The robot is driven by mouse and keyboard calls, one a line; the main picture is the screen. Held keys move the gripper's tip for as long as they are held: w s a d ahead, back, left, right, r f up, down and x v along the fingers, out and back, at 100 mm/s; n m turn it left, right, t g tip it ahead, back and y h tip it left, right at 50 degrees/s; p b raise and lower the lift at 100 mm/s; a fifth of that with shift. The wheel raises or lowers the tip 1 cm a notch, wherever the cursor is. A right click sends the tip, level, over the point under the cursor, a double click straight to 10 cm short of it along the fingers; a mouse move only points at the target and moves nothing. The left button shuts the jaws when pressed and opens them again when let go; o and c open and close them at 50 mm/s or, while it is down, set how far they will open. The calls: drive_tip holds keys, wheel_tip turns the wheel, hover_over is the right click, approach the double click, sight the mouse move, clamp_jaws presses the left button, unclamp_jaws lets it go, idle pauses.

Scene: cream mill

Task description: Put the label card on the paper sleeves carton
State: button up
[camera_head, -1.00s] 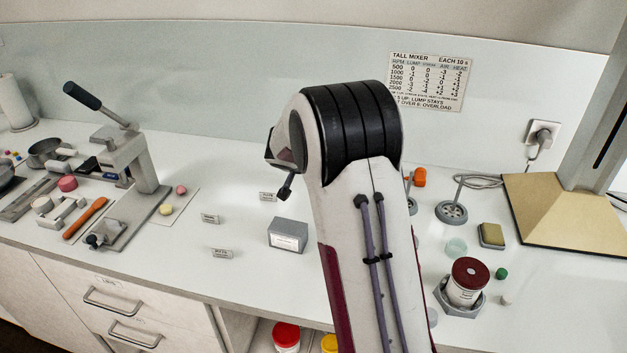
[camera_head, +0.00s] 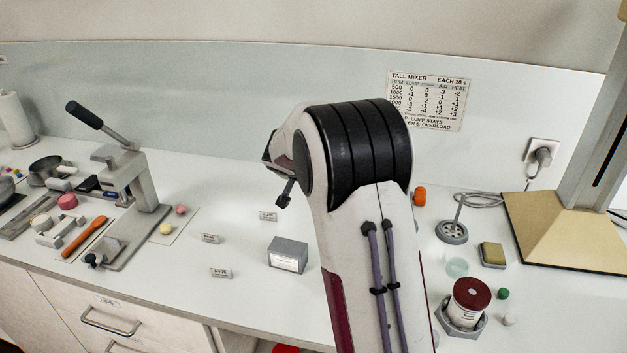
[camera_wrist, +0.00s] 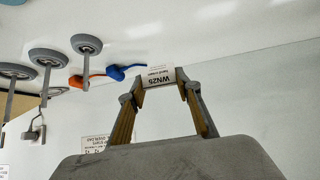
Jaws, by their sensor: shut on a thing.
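In the wrist view my gripper (camera_wrist: 159,86) is shut on a small white label card (camera_wrist: 158,77) printed "WN25", held between the fingertips. In the head view my gripper and the card are hidden behind my arm. A grey box with a white label on its front (camera_head: 288,254) stands on the counter just left of my arm. It may be the paper sleeves carton, but its print is too small to read. The box does not show in the wrist view.
Small standing cards (camera_head: 221,273) are left of the box. A lever press (camera_head: 128,190) stands further left. A maroon-lidded jar (camera_head: 468,300) and sponge (camera_head: 492,255) are at right. Grey disc-based rods (camera_wrist: 87,44), an orange item (camera_wrist: 76,82) and a blue item (camera_wrist: 116,73) show in the wrist view.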

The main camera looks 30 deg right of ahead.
drive_tip(key=shift+w+a+r, duration=0.2)
drive_tip(key=shift+a+r, duration=0.05)
drive_tip(key=shift+a, duration=0.2)
drive_tip(key=a+r, duration=0.3)
drive_tip(key=a, duration=0.1)
wheel_tip(320, 180, up, 3)
hover_over(287, 246)
drive_tip(key=shift+f+n, duration=0.1)
drive_tip(key=shift+n, duration=0.3)
drive_tip(key=shift+f, duration=3.15)
